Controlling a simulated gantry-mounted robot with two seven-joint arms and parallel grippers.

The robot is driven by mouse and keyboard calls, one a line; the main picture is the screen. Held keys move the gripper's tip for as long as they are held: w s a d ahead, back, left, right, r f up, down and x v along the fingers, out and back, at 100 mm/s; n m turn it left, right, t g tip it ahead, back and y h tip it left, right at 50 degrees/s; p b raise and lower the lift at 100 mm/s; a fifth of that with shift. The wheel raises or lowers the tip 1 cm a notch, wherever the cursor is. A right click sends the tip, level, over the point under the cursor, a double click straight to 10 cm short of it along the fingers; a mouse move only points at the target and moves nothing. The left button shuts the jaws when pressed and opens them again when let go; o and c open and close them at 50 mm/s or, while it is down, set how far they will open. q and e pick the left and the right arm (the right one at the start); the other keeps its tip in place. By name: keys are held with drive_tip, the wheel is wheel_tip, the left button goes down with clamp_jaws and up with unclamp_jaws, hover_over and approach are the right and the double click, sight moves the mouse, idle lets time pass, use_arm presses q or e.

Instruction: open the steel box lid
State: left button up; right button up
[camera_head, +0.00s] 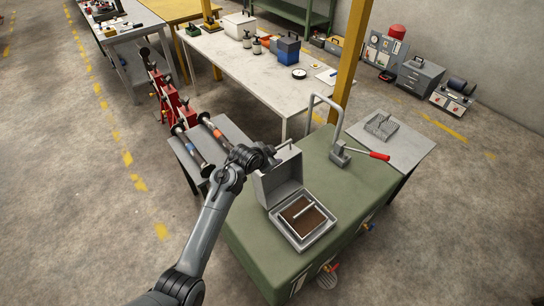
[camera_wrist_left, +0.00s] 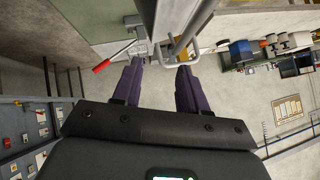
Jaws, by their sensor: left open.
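The grey steel box (camera_head: 318,240) sits on the green bench with its lid (camera_head: 283,182) standing up, open, on the box's far-left side. Inside lies a brown panel (camera_head: 301,214) with a pale bar across it. My left gripper (camera_head: 272,156) is by the top edge of the raised lid, coming from the left. In the left wrist view its two purple fingers (camera_wrist_left: 160,76) are spread apart. A steel handle loop (camera_wrist_left: 174,60) shows by their tips; I cannot tell whether they touch it. My right gripper is in neither view.
On the green bench (camera_head: 254,254), a tall steel loop (camera_head: 312,101) and a red-handled lever (camera_head: 364,153) stand beyond the box. A grey side table (camera_head: 410,148) adjoins at right. A rack with rollers (camera_head: 190,150) is at left of the lid.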

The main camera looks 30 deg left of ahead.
use_arm(q)
drive_tip(key=shift+s+r, duration=0.15)
drive_tip(key=shift+s, duration=0.05)
drive_tip(key=shift+c, duration=0.3)
